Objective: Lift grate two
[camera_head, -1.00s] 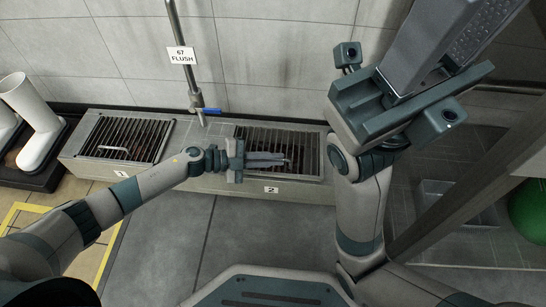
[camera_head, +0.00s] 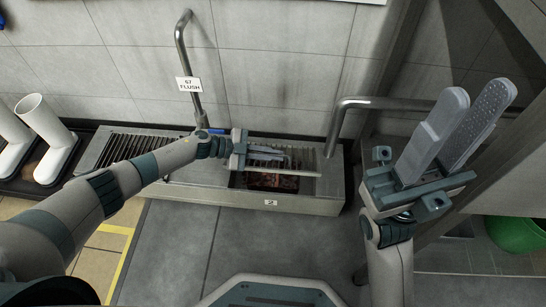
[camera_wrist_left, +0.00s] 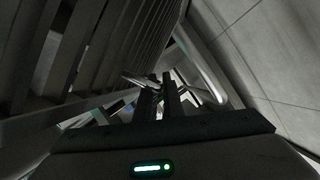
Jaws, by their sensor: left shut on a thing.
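Grate two (camera_head: 308,160) is a barred metal grate over the trough marked with a "2" label (camera_head: 270,202). Its front edge is raised, and the opening below shows a reddish-brown, dirty inside (camera_head: 270,182). My left gripper (camera_head: 282,156) reaches in from the left and is shut on the grate's handle, which the fingers mostly hide. In the left wrist view the fingers (camera_wrist_left: 165,98) meet at the handle, with the slanted grate bars (camera_wrist_left: 105,45) at the left. My right gripper (camera_head: 474,97) is open and empty, raised at the right.
A flush pipe (camera_head: 182,50) with a blue valve handle stands behind the trough. Another barred grate (camera_head: 120,146) lies to the left, partly behind my left arm. A bent metal rail (camera_head: 400,103) stands at the right, near my right gripper.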

